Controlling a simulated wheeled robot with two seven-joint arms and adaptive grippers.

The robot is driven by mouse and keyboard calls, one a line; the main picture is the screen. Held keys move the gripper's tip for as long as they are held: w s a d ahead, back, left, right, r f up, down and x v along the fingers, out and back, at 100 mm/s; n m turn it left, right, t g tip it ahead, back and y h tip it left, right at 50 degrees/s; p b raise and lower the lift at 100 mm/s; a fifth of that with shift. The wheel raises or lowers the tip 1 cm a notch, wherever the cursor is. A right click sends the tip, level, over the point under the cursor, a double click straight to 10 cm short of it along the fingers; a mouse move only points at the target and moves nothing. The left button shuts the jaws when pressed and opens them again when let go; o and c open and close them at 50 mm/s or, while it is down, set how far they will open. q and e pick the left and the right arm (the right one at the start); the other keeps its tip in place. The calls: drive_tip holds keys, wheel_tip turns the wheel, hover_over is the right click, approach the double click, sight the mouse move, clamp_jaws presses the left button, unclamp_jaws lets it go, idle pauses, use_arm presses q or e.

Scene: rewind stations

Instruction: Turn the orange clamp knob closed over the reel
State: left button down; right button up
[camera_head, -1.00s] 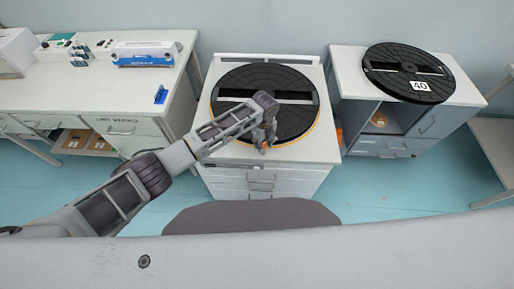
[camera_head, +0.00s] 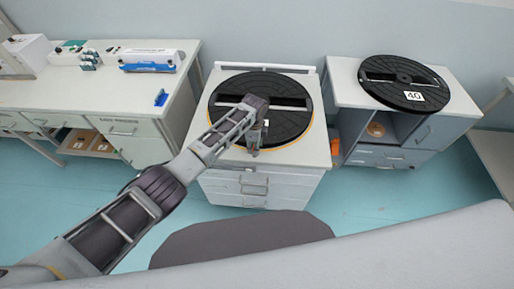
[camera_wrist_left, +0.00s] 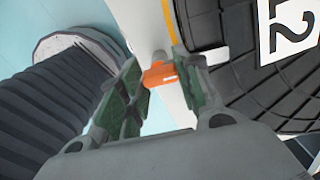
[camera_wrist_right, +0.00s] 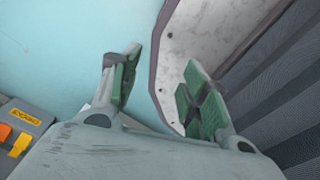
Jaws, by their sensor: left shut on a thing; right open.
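The orange clamp knob (camera_wrist_left: 160,74) shows in the left wrist view between the green-padded fingers of my left gripper (camera_wrist_left: 156,80), which is shut on it. The knob is beside the rim of the black reel (camera_wrist_left: 240,70), which carries a white label ending in 2. In the head view the reel (camera_head: 288,124) lies flat on the middle cabinet, and my left gripper (camera_head: 254,149) is at its front edge. The knob cannot be made out there. My right gripper (camera_wrist_right: 162,78) is open and empty in the right wrist view.
Another black reel labelled 40 (camera_head: 432,82) lies on the right-hand cabinet (camera_head: 460,105). A left bench (camera_head: 90,95) holds a blue-and-white box (camera_head: 152,65) and small items. A toolbox (camera_wrist_right: 20,118) shows in the right wrist view.

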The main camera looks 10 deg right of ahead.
use_arm(q)
drive_tip(key=shift+n+p, duration=0.5)
drive_tip(key=shift+n, duration=0.4)
drive_tip(key=c, duration=1)
unclamp_jaws()
wheel_tip(320, 180, up, 12)
drive_tip(key=shift+f, duration=0.1)
idle(0.3)
